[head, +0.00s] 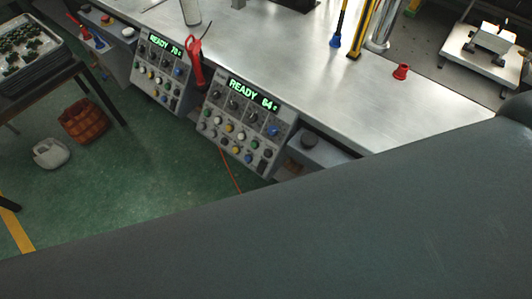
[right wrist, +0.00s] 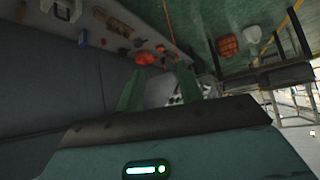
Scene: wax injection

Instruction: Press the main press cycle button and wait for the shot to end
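Two sloped control panels stand along the front of the metal bench in the head view. The nearer panel (head: 236,127) shows "READY 64" in green and has rows of coloured buttons and knobs. The farther panel (head: 160,73) shows "READY 70". A grey box with a dark round button (head: 309,138) sits just right of the nearer panel. I cannot tell which button is the main press cycle button. My right gripper (right wrist: 158,78) is open and empty in the right wrist view, with a knobbed panel (right wrist: 201,86) partly hidden behind a finger. My left gripper is not in view.
My own arm covers the lower part of the head view. The bench top (head: 300,60) is mostly clear, with a red cup-like piece (head: 401,72) on it. A red-handled tool (head: 195,65) stands between the panels. An orange basket (head: 84,121) and white container (head: 51,153) are on the floor.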

